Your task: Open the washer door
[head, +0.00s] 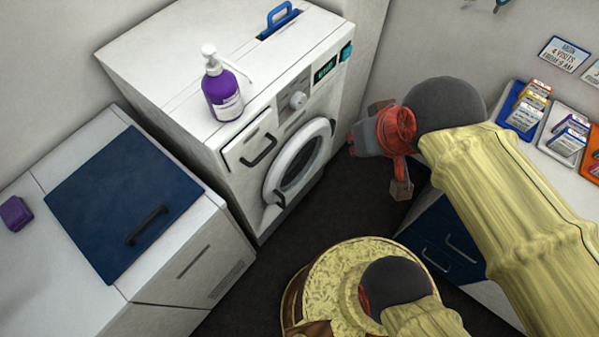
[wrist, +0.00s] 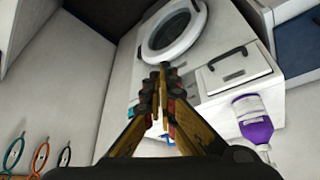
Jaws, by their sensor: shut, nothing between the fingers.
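The white washer (head: 190,75) stands against the back wall. Its round door (head: 295,165) has a white ring and dark glass, and looks shut. A small dark door handle (head: 279,199) sits at the ring's lower left. In the wrist view the door (wrist: 172,47) appears upside down beyond my fingers. My gripper (wrist: 163,70) is shut and empty, its fingertips together. In the head view my gripper (head: 357,138) is right of the washer door, apart from the handle; its fingertips are hard to make out there.
A purple pump bottle (head: 224,97) stands on the washer top. A drawer with a dark handle (head: 260,150) is left of the door. A white counter with a blue panel (head: 110,190) is at left. Blue drawers (head: 445,250) are at right. Dark floor (head: 335,210) lies clear before the washer.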

